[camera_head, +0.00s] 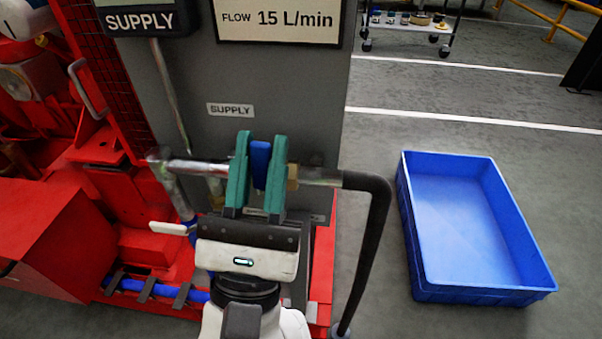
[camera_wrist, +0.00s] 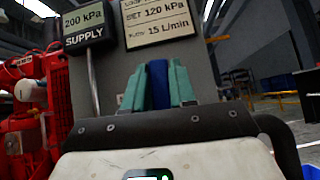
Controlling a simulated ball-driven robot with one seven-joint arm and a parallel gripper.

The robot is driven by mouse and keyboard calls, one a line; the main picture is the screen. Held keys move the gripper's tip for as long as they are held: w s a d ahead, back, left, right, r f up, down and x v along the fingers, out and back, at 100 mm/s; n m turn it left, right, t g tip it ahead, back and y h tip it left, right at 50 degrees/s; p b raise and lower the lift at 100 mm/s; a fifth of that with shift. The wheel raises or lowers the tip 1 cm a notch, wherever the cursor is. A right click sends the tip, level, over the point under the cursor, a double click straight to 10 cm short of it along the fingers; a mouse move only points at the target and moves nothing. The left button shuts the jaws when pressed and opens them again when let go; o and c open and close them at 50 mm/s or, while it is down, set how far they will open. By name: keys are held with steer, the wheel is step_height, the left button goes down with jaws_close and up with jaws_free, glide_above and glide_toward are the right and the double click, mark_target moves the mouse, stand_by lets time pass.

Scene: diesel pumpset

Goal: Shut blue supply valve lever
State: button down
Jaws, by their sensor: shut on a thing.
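The blue supply valve lever (camera_head: 260,163) stands upright in front of the grey panel, at the horizontal metal supply pipe (camera_head: 205,168). My gripper (camera_head: 257,165) has its two green fingers on either side of the lever and is shut on it. In the wrist view the blue lever (camera_wrist: 157,85) shows between the green fingers (camera_wrist: 157,86). The valve body behind the lever is mostly hidden by the fingers. A brass fitting (camera_head: 293,177) shows just right of them. A SUPPLY label (camera_head: 230,110) is on the panel above.
A black hose (camera_head: 376,235) bends down from the pipe's right end. An empty blue crate (camera_head: 407,220) lies on the floor at right. Red pumpset machinery (camera_head: 60,235) fills the left. In the wrist view the supply gauge (camera_wrist: 83,24) reads 200 kPa. The flow sign (camera_head: 279,20) reads 15 L/min.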

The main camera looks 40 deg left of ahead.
steer(key=shift+s+a+f+n+y, duration=0.1)
steer(key=shift+a+f+n+y, duration=0.1)
steer(key=shift+n+y, duration=0.2)
steer(key=c, duration=1)
jaws_free()
steer(key=shift+r, duration=0.15)
steer(key=shift+d, duration=0.1)
steer(key=b+v, duration=0.1)
steer(key=v, duration=0.9)
steer(key=shift+s+f, duration=0.2)
steer(key=shift+s, duration=0.1)
